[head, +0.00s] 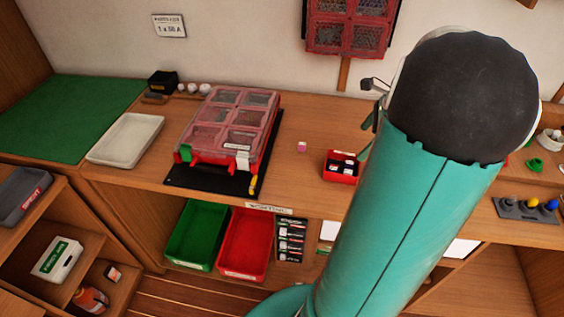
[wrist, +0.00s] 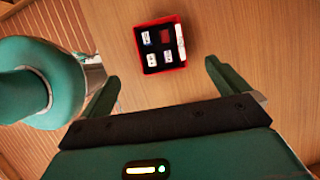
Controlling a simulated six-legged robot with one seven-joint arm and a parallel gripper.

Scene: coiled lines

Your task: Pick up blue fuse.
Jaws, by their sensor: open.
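A small red box (wrist: 143,62) with a dark inside holds several small pieces in its slots in the wrist view. One piece at its upper left (wrist: 146,38) is white with a bluish tint. Two pale pieces lie in the lower slots, and the upper right slot looks red. I cannot tell for sure which piece is the blue fuse. My gripper (wrist: 161,72) is open and empty, its green fingers spread below the box, with the box ahead between their lines. In the head view the red box (head: 341,178) is on the bench beside my arm, which hides most of my gripper.
A small pink piece (head: 302,147) lies on the bench left of the box. Further left are a red-framed clear-lidded case (head: 228,118) and a white tray (head: 127,139). A grey rack (head: 513,209) with coloured knobs is at right. Bare wood surrounds the red box.

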